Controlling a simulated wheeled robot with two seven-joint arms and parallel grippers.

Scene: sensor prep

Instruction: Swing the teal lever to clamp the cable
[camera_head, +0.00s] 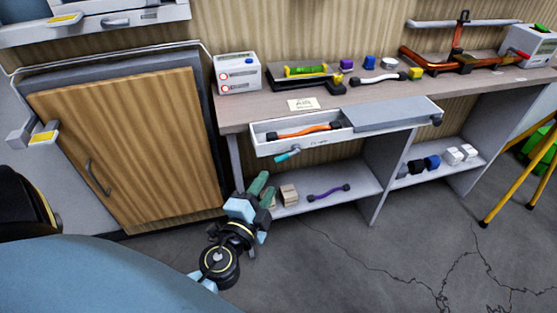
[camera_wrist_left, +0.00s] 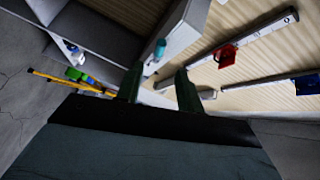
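The teal lever (camera_head: 287,156) sticks out at the front left of the open drawer (camera_head: 350,135) under the worktop. An orange cable with dark ends (camera_head: 303,131) lies in the drawer's left part; whether it is clamped I cannot tell. My left gripper (camera_head: 264,190) is below and left of the lever, by the lower shelf, apart from the lever. In the left wrist view my left gripper (camera_wrist_left: 158,88) has its two dark green fingers spread, with the teal lever (camera_wrist_left: 160,48) beyond the gap between them. My right gripper is not in view.
A wooden block (camera_head: 289,194) and a purple cable (camera_head: 328,192) lie on the lower shelf (camera_head: 350,208) near my left gripper. A wooden cabinet door (camera_head: 130,150) stands at the left. The worktop (camera_head: 235,113) holds several devices. The floor at the front is clear.

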